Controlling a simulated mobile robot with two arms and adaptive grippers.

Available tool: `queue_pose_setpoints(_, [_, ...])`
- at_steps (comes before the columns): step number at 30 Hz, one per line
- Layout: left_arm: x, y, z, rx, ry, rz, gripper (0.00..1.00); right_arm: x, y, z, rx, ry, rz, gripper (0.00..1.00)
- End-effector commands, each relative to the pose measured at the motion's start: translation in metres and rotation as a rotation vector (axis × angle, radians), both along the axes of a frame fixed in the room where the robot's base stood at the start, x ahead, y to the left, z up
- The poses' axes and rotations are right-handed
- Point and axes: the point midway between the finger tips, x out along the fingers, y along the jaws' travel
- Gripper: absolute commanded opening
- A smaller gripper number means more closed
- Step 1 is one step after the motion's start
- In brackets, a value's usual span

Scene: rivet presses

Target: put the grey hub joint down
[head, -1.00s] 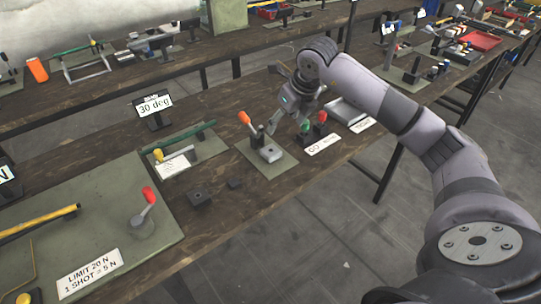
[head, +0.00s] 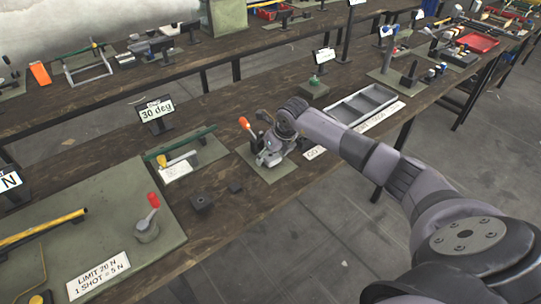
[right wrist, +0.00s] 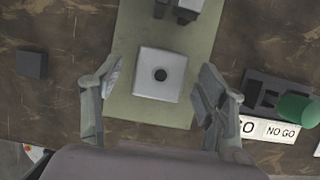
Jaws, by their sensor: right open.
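My right gripper (head: 269,153) is open, with one finger on each side of the joint and a visible gap on both sides. In the head view my gripper covers most of the joint. My left gripper is not in view.
A red-handled toggle clamp (head: 246,124) stands at the mat's back edge. GO and NO GO labels (right wrist: 268,129) and a green knob (right wrist: 297,108) are to the right.

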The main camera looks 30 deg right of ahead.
Motion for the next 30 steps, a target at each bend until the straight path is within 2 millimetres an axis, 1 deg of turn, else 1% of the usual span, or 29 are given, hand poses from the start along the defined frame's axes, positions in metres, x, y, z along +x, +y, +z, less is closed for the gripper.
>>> queue_pose_setpoints(7, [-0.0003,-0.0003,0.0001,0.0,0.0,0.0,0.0,0.0008,-0.0003,-0.0025,-0.001,0.0,0.0,0.67])
queue_pose_setpoints(8, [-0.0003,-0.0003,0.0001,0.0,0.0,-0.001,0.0,0.0008,-0.0003,-0.0025,-0.001,0.0,0.0,0.65])
queue_pose_setpoints(30, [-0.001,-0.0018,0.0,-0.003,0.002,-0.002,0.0,0.001,-0.0004,-0.0018,-0.001,-0.001,0.0,0.16])
